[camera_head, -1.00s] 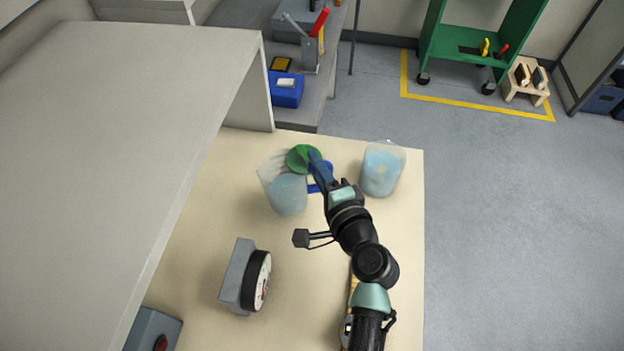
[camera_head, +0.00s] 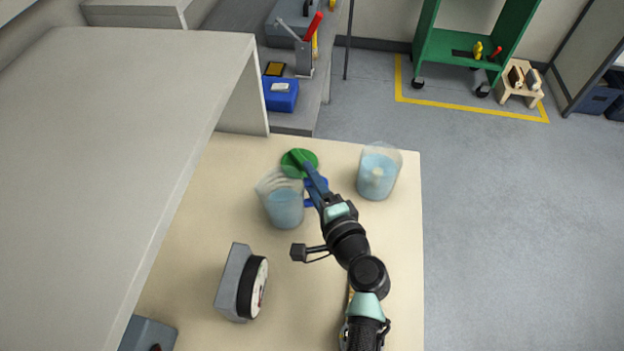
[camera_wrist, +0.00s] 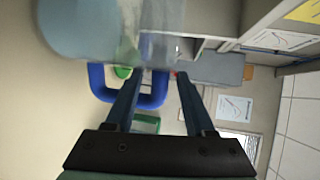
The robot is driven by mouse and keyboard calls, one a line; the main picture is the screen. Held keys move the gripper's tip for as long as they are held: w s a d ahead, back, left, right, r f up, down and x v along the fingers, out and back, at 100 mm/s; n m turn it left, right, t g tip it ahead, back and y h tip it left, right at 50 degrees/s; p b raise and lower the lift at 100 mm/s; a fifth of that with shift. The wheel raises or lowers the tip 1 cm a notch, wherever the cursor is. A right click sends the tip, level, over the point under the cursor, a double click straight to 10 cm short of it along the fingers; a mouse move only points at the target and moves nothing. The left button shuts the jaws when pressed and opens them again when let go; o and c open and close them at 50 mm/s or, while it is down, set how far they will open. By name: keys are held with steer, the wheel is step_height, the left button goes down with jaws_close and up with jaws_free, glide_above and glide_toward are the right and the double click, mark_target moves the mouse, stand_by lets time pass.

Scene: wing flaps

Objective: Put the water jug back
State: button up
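A clear jug (camera_head: 284,208) holds blue water and has a blue handle (camera_head: 319,187). It stands about upright over the tan table (camera_head: 215,185), left of my gripper (camera_head: 303,163). In the wrist view the jug (camera_wrist: 85,30) appears sideways at the top, partly cut off. My gripper (camera_wrist: 160,80) is open at the handle (camera_wrist: 148,101). One finger shows across the handle's loop and the other beyond its upper bar. I see a gap between the fingers. Whether a finger touches the handle I cannot tell.
A second clear container (camera_head: 377,178) with blue contents stands right of my gripper. A green round object (camera_head: 296,170) lies by the fingertips. A grey device with a round dial (camera_head: 240,285) stands nearer. A grey shelf (camera_head: 120,110) covers the left.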

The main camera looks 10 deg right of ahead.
steer(key=shift+r, duration=0.2)
steer(key=b+v, duration=0.2)
steer(key=v, duration=1)
steer(key=w+a+r+n+t, duration=0.1)
steer(key=w+r+n, duration=0.2)
steer(key=r, duration=0.5)
steer(key=w+a+r+n+t+h, duration=0.1)
steer(key=w+a+r+n+t, duration=0.15)
steer(key=r, duration=0.55)
steer(key=w+r+n, duration=0.4)
steer(key=r, duration=0.4)
steer(key=s+a+r+n+t+h, duration=0.1)
steer(key=s+a+r+n+t, duration=0.1)
steer(key=r, duration=0.8)
steer(key=s+a+r+n+t+h, duration=0.1)
steer(key=s+r, duration=0.4)
steer(key=r, duration=0.5)
steer(key=s+a+r+n+t+h, duration=0.1)
steer(key=s+a+r+n+t, duration=0.1)
steer(key=r, duration=0.8)
steer(key=s+n+t, duration=0.1)
steer(key=s+t, duration=0.1)
steer(key=t, duration=0.1)
steer(key=shift+s+a+t, duration=0.2)
steer(key=shift+a+t, duration=0.1)
steer(key=shift+t, duration=0.05)
